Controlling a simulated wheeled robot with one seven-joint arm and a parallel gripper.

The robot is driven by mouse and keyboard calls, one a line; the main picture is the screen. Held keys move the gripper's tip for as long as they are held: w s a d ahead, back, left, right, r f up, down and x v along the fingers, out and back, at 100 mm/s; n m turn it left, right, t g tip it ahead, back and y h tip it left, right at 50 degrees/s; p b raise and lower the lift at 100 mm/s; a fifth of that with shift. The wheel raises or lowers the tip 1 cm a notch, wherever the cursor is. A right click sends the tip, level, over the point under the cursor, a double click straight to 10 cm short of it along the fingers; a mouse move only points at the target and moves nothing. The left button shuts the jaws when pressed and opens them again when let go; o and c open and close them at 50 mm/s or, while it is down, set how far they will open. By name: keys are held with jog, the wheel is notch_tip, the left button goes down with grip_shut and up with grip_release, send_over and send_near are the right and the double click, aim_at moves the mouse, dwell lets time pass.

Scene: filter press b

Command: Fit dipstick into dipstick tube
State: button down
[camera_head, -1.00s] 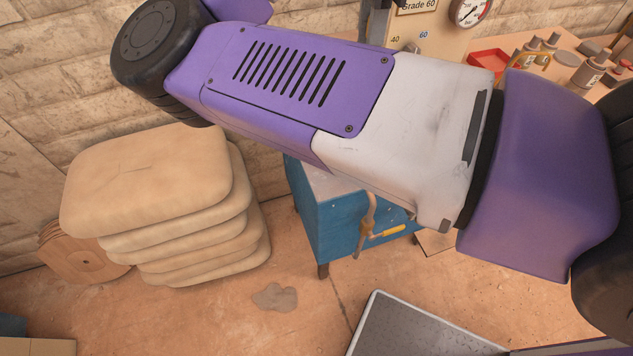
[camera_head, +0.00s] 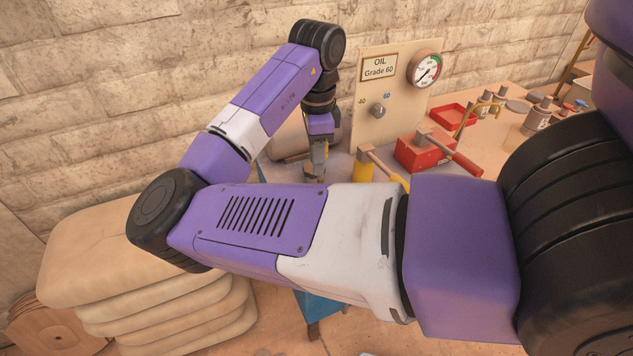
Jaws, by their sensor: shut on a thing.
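My gripper (camera_head: 316,168) points down over the workbench, left of the oil panel, and is shut. A small yellow part shows at its jaws, probably the dipstick (camera_head: 325,153); its lower end is hidden behind my arm. I cannot make out the dipstick tube; my forearm covers the near part of the bench.
Right of my gripper are a yellow post-like item (camera_head: 362,172) and a red block (camera_head: 418,153) with a red-handled lever. A red tray (camera_head: 453,115) and several bottles stand farther right. Stacked sacks (camera_head: 95,260) fill the floor at left.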

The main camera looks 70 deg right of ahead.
notch_tip(320, 180, down, 7)
jog(key=shift+f, duration=0.2)
dwell(0.3)
jog(key=shift+f, duration=0.4)
jog(key=shift+f, duration=0.1)
